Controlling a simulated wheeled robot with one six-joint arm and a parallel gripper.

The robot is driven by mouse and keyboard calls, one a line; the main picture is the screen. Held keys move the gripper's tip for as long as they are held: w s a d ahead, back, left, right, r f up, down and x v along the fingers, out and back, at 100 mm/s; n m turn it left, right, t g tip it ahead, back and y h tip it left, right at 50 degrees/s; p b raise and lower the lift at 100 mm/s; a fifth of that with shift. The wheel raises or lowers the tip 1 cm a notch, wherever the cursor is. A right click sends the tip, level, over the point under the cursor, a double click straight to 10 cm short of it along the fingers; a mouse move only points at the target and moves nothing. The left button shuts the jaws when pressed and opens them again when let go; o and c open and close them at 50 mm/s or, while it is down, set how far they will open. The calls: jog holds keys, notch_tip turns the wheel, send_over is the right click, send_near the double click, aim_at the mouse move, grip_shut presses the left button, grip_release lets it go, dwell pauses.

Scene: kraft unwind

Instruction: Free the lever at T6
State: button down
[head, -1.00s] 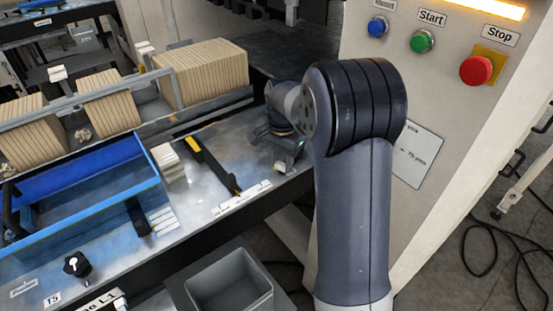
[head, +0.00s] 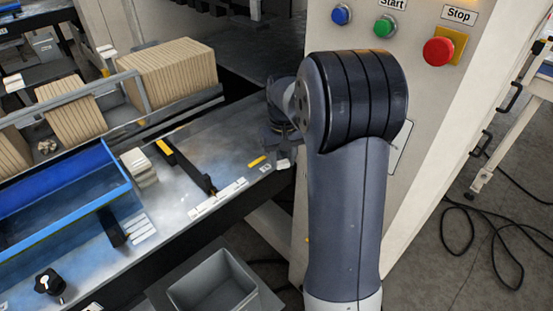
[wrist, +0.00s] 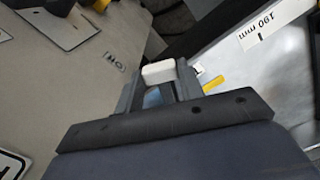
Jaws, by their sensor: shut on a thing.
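My gripper (wrist: 157,88) is shut on a small white block (wrist: 158,71) in the wrist view; the block's end shows between the fingertips. In the head view my gripper (head: 284,155) is at the right end of the metal bench, partly hidden by my arm, and the block cannot be made out clearly. A short yellow strip (head: 257,161) lies just left of my gripper; a yellow piece also shows in the wrist view (wrist: 213,84). A black bar with a yellow end (head: 185,165) lies further left on the bench. No T6 label is readable, so I cannot tell which part is its lever.
A blue tray (head: 60,238), a stack of pale pads (head: 138,167) and a black knob (head: 49,283) are on the left of the bench. A grey bin (head: 212,285) stands below its front edge. The machine panel has a red stop button (head: 438,51).

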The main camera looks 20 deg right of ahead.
jog(key=shift+d+n, duration=0.35)
jog(key=shift+n, duration=0.05)
jog(key=c, duration=0.9)
grip_release()
notch_tip(320, 180, up, 11)
jog(key=shift+f+b, duration=0.1)
jog(key=shift+b, duration=0.6)
notch_tip(320, 180, down, 11)
jog(key=shift+r+p, duration=0.2)
jog(key=shift+p, duration=0.5)
jog(key=shift+f, duration=0.1)
